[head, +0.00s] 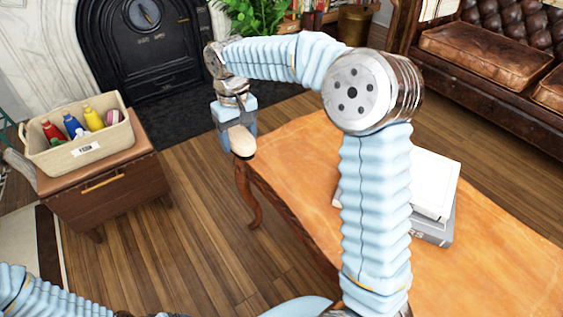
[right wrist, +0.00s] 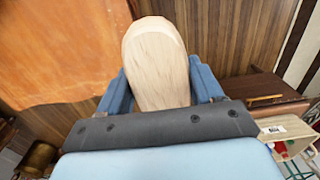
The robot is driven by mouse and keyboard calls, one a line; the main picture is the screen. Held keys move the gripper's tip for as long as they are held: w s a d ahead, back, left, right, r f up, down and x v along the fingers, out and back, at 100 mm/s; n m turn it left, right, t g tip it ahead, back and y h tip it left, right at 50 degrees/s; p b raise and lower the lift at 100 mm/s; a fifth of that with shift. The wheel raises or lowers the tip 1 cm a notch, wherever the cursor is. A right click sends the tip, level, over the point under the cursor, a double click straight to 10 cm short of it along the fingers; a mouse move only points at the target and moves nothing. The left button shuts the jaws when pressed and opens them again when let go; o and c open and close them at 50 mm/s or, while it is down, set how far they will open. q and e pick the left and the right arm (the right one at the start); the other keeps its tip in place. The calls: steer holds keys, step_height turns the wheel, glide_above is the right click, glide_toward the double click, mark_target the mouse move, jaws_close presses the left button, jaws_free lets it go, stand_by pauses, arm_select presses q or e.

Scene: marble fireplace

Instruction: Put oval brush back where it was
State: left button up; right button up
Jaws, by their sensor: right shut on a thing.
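The oval brush (head: 242,140) has a pale wooden back and a dark underside. My right gripper (head: 237,125) is shut on it and holds it in the air by the corner of the orange-brown table (head: 300,140). In the right wrist view the brush (right wrist: 156,62) lies between the two blue fingers of the right gripper (right wrist: 160,92), with its rounded end pointing away. A beige basket (head: 75,160) stands on a brown wooden cabinet (head: 115,195) at the left. My left gripper is not in view.
The basket holds several coloured bottles (head: 72,125) and a pink striped thing (head: 113,117). Books (head: 432,185) lie on the table behind my right arm. A black fireplace (head: 150,50) is at the back and a leather sofa (head: 470,55) at the right. Wooden floor (head: 190,200) lies open between cabinet and table.

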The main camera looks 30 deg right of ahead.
steer(key=d+f, duration=0.2)
steer(key=d, duration=0.3)
glide_above(279, 166)
step_height(279, 166, down, 6)
steer(key=shift+a+f+b, duration=0.1)
steer(key=shift+f+b, duration=0.15)
steer(key=shift+b, duration=0.05)
step_height(279, 166, down, 3)
steer(key=shift+f, duration=0.15)
steer(key=shift+f+b, duration=0.25)
steer(key=shift+b, duration=0.05)
steer(key=o, duration=1.1)
steer(key=shift+r, duration=0.1)
